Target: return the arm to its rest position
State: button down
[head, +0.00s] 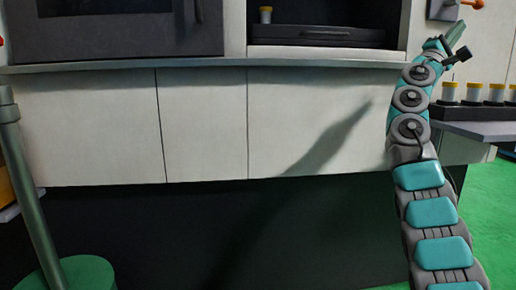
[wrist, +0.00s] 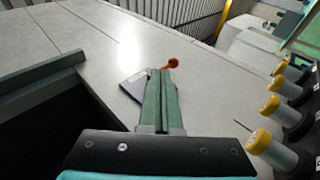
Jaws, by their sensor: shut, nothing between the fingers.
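My arm rises along the right side of the head view, teal and grey, with its segments stacked nearly upright. My gripper (head: 458,38) is at its top, tilted up and to the right, in front of the pale machine front. In the wrist view my gripper (wrist: 158,98) shows its two green fingers together, with nothing seen between them. The gripper is apart from the jars at its right.
Several yellow-capped jars (head: 473,92) stand in a dark rack (head: 470,113) on a grey shelf (head: 490,131) right of my arm. An orange-knobbed lever (head: 473,4) is above. A grey post (head: 28,190) rises at left.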

notch_tip(320, 180, down, 13)
jog(key=a+m+g+y, duration=0.2)
jog(key=g+y, duration=0.1)
jog(key=y, duration=0.4)
jog(key=s+a+f+m+g+y, duration=0.1)
jog(key=s+a+f+g+y, duration=0.2)
jog(key=s+f, duration=0.45)
jog(key=s+a+f+m+y, duration=0.25)
jog(key=s+a+f, duration=0.3)
jog(key=f, duration=0.55)
jog(key=s+a+f+m+g+y, duration=0.1)
jog(key=s+a+f+g+y, duration=0.1)
jog(key=s+a+f+y, duration=0.5)
jog(key=s+a+f+g+y, duration=0.2)
jog(key=s+a+f, duration=0.9)
jog(key=s, duration=0.2)
jog(key=s+a+f+g+y, duration=0.2)
jog(key=s+a+f, duration=0.9)
jog(key=s, duration=0.3)
notch_tip(320, 180, up, 12)
jog(key=p, duration=1.2)
jog(key=shift+r+m+p, duration=0.25)
jog(key=shift+m+p, duration=0.15)
jog(key=shift+m, duration=0.05)
jog(key=c, duration=1.6)
grip_release()
jog(key=shift+d, duration=0.1)
